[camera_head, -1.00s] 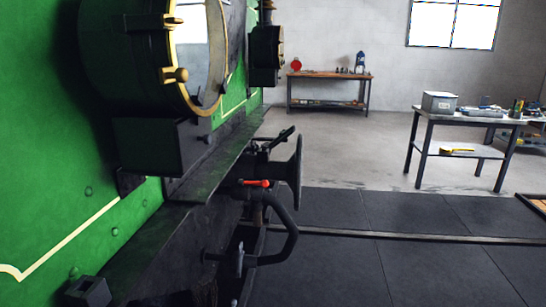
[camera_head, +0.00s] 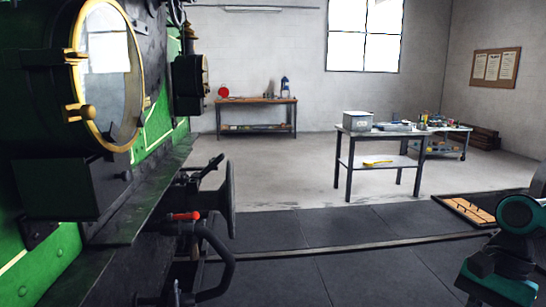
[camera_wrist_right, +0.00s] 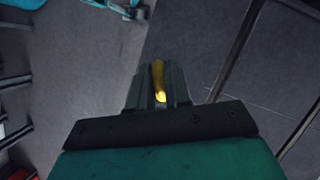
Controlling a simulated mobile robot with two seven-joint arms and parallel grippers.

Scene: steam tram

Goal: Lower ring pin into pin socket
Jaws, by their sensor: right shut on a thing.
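My right gripper (camera_wrist_right: 160,90) shows in the right wrist view, its dark jaws shut on a small yellow, brass-like piece, which I take to be the ring pin (camera_wrist_right: 158,80). Most of the pin is hidden between the jaws, and dark floor lies beyond it. In the head view my teal right arm shows at the lower right, but its jaws are out of frame there. I cannot make out the pin socket in either view. My left gripper is not in view.
The green tram front (camera_head: 70,245) fills the left, with a black buffer (camera_head: 230,200), a red-handled coupling (camera_head: 186,216) and a curved hose (camera_head: 222,265) jutting out. A table (camera_head: 385,135) and a workbench (camera_head: 257,103) stand farther back.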

